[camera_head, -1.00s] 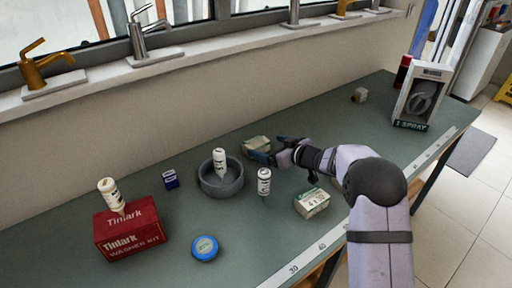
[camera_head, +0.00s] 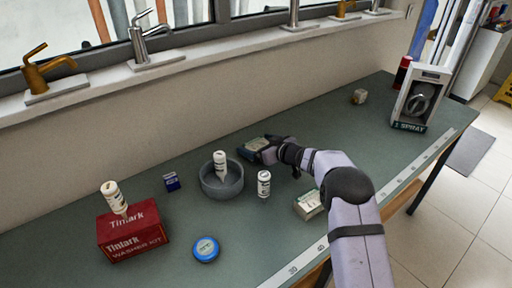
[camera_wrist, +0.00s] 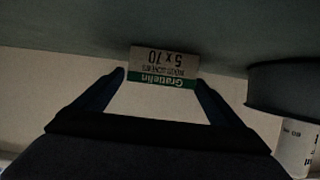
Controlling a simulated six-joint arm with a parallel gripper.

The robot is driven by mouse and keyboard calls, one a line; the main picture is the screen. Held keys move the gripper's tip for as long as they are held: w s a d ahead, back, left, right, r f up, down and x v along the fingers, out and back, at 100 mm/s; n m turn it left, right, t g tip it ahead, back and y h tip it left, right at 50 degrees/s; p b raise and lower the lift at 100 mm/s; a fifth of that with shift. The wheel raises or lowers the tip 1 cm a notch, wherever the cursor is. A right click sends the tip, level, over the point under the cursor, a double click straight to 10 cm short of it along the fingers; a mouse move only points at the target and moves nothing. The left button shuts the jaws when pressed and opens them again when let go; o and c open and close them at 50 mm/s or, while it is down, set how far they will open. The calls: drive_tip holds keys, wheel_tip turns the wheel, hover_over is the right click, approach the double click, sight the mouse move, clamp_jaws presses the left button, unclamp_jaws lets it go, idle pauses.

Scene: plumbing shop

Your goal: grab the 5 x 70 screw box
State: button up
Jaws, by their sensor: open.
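The 5 x 70 screw box (camera_wrist: 163,62) is a small pale carton with a green band. Its lettering reads "5 x 70" upside down in the wrist view. In the head view the box (camera_head: 255,143) lies on the bench behind and right of the grey bowl, partly hidden by my gripper. My gripper (camera_wrist: 160,82) is open, with one fingertip on each side of the box's near end. Small gaps seem to remain between fingers and box. In the head view my gripper (camera_head: 266,151) is right at the box.
The grey bowl (camera_head: 222,188) holds a white bottle; another bottle (camera_head: 264,184) stands beside it. A second pale carton (camera_head: 308,204) sits by my arm. A red washer kit box (camera_head: 132,232), blue tin (camera_head: 206,249) and small blue box (camera_head: 171,181) are left. The bench's back right is mostly clear.

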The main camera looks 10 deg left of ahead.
sight(256, 143)
drive_tip(key=shift+w+a+f, duration=0.2)
drive_tip(key=shift+w+a, duration=0.1)
drive_tip(key=c, duration=1.5)
wheel_tip(256, 143, up, 10)
drive_tip(key=p, duration=0.1)
drive_tip(key=shift+r, duration=0.15)
